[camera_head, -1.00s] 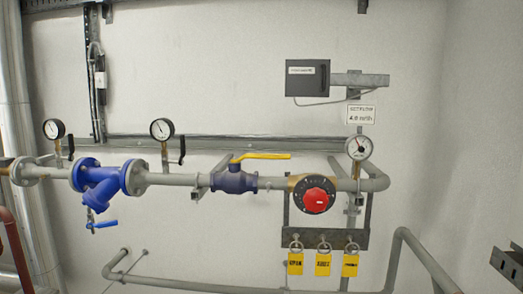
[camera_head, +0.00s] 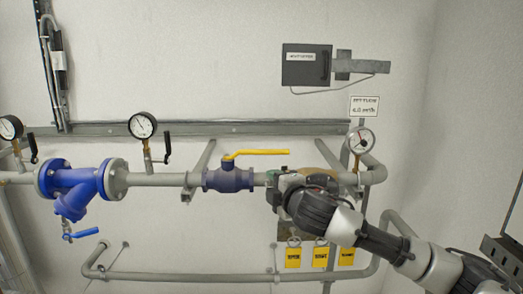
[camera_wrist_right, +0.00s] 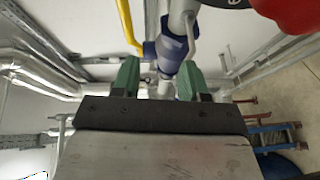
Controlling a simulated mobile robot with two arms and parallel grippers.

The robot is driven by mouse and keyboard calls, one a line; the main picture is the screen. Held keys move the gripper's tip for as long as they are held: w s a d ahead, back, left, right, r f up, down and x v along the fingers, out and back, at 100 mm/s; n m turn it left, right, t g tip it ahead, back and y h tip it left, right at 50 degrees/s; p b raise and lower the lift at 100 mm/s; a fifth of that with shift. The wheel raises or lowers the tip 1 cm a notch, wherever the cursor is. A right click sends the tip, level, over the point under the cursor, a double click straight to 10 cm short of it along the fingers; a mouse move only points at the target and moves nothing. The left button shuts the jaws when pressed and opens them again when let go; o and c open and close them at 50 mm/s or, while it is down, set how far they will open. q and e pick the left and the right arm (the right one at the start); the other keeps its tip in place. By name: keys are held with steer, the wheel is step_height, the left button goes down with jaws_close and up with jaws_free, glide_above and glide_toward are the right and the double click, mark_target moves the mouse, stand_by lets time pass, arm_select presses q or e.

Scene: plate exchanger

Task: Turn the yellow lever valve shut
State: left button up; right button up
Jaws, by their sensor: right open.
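The yellow lever (camera_head: 256,153) sits on top of the dark blue valve body (camera_head: 229,179). It points right, roughly along the grey pipe. My right gripper (camera_head: 272,188) is just right of the valve body and below the lever's free end in the head view. In the right wrist view, its green fingers (camera_wrist_right: 160,80) are apart with nothing gripped. The blue valve body (camera_wrist_right: 172,48) shows beyond them, and the yellow lever (camera_wrist_right: 129,28) lies up and left of the fingers, clear of them. My left gripper is not in view.
My right arm hides the red knob in the head view; it shows in the right wrist view (camera_wrist_right: 292,12). Yellow tags (camera_head: 293,257) hang below. A blue strainer (camera_head: 75,185) and gauges (camera_head: 142,125) are left. A grey box (camera_head: 306,65) is above.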

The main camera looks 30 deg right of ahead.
glide_toward(269, 154)
steer(key=shift+t, duration=0.4)
steer(key=w+p, duration=0.1)
steer(key=w, duration=0.2)
steer(key=w+d+p, duration=0.1)
steer(key=w+p, duration=0.1)
steer(key=w, duration=0.1)
steer(key=w+p, duration=0.2)
steer(key=w, duration=0.1)
steer(key=shift+d+f, duration=0.1)
steer(key=shift+d, duration=0.05)
steer(key=shift+w+f, duration=0.2)
steer(key=shift+w, duration=0.55)
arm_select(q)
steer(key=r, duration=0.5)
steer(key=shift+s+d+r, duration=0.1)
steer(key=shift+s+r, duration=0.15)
arm_select(e)
jaws_close()
